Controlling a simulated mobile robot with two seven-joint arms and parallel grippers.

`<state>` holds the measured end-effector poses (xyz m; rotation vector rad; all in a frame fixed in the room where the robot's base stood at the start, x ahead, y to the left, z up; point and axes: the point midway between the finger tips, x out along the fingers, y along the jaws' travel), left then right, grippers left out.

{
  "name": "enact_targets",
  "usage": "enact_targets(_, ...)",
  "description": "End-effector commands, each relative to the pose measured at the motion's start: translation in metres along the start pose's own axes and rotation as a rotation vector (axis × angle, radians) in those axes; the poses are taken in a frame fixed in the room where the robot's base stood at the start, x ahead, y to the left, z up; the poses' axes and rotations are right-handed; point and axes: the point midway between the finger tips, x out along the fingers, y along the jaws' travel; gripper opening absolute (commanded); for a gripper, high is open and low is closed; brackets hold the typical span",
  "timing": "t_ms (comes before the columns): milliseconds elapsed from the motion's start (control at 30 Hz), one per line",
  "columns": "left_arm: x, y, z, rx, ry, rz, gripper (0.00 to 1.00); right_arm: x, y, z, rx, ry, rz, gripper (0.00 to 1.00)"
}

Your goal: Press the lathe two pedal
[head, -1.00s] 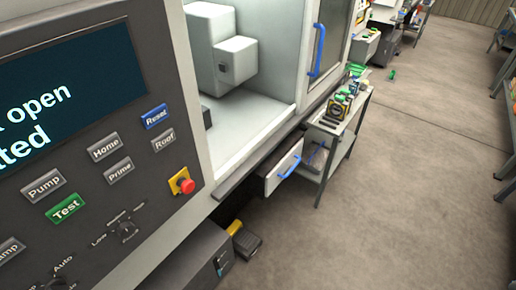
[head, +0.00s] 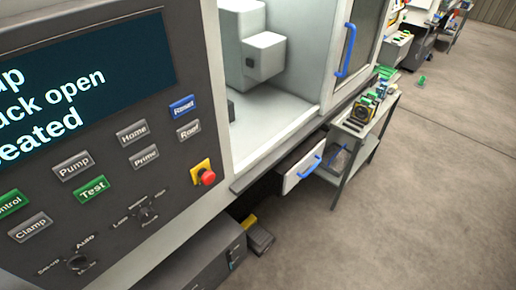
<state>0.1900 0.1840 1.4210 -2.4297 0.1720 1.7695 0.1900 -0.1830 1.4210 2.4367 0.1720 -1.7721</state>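A dark foot pedal (head: 261,239) with a yellow part (head: 249,223) beside it sits on the floor under the front of a lathe (head: 268,133). It is next to a grey box (head: 201,262) at the machine's base. The lathe's door with a blue handle (head: 347,50) is open and shows the white interior. The control panel (head: 100,130) fills the left, with a screen whose text is cut off; "open" can be read. Neither of my grippers shows in the head view. Which lathe number this is cannot be told.
A small open drawer (head: 302,174) with a blue handle juts out above and right of the pedal. A cart (head: 360,134) with several parts stands beyond it. A red emergency button (head: 207,177) is on the panel. The floor (head: 430,200) at right is clear.

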Motion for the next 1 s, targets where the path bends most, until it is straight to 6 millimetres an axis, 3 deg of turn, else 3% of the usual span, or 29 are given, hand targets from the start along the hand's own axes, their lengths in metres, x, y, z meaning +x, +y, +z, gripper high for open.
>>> enact_targets(67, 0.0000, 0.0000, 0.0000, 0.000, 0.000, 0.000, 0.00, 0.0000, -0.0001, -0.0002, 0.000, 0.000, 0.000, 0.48)
enact_targets(500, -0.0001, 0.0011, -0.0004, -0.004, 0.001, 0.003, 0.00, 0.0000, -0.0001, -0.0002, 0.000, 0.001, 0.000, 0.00)
enact_targets(1000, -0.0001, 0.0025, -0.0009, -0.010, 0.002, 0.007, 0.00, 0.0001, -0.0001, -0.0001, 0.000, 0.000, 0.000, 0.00)
